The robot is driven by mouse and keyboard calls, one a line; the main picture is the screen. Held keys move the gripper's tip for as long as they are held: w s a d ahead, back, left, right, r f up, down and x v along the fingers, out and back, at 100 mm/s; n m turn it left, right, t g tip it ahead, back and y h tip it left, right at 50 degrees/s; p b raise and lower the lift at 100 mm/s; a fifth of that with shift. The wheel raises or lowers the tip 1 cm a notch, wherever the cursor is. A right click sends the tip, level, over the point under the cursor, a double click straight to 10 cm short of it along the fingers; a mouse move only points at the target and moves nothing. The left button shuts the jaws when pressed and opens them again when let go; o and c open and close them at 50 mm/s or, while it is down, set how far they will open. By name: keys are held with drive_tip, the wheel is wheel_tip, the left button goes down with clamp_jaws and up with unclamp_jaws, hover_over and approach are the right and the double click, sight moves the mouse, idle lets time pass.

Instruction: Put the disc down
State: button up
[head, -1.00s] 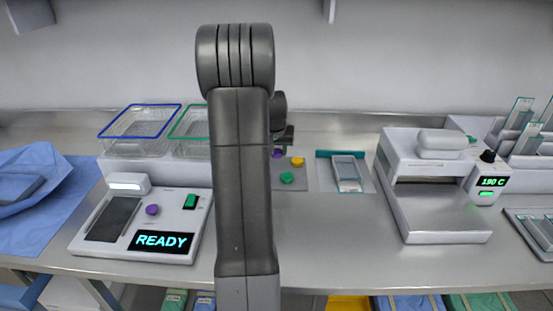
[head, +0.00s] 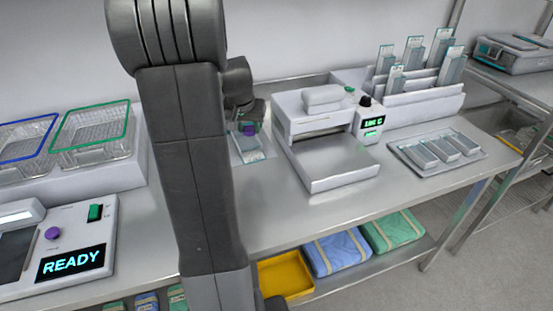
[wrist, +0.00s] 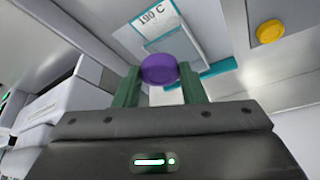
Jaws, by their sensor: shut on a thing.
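A purple disc (wrist: 159,67) is held between the two green fingers of my gripper (wrist: 160,80) in the wrist view. The disc also shows small below the gripper in the head view (head: 249,130). My gripper is shut on it, near a clear pouch (head: 249,149) that lies on the bench. In the wrist view the pouch (wrist: 160,25) carries a "190 C" label and has a teal strip beside it. The disc overlaps the pouch in the picture; I cannot tell how far above the bench it is.
A yellow disc (wrist: 270,31) lies off to the side in the wrist view. A white sealer (head: 325,145) stands right of the pouch, with a rack of upright pouches (head: 415,85) behind it. A "READY" device (head: 70,235) and wire baskets (head: 92,145) are at the left.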

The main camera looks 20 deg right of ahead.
hover_over(255, 159)
drive_tip(key=s, duration=0.1)
drive_tip(key=f, duration=0.6)
drive_tip(key=shift+s+a, duration=0.2)
drive_tip(key=shift+a, duration=0.1)
drive_tip(key=shift+f, duration=2.05)
drive_tip(key=shift+f, duration=0.2)
drive_tip(key=o, duration=0.9)
drive_tip(key=shift+r, duration=0.1)
drive_tip(key=shift+o, duration=0.2)
drive_tip(key=shift+r, duration=0.4)
drive_tip(key=v, duration=1.1)
drive_tip(key=shift+s+a+r, duration=0.2)
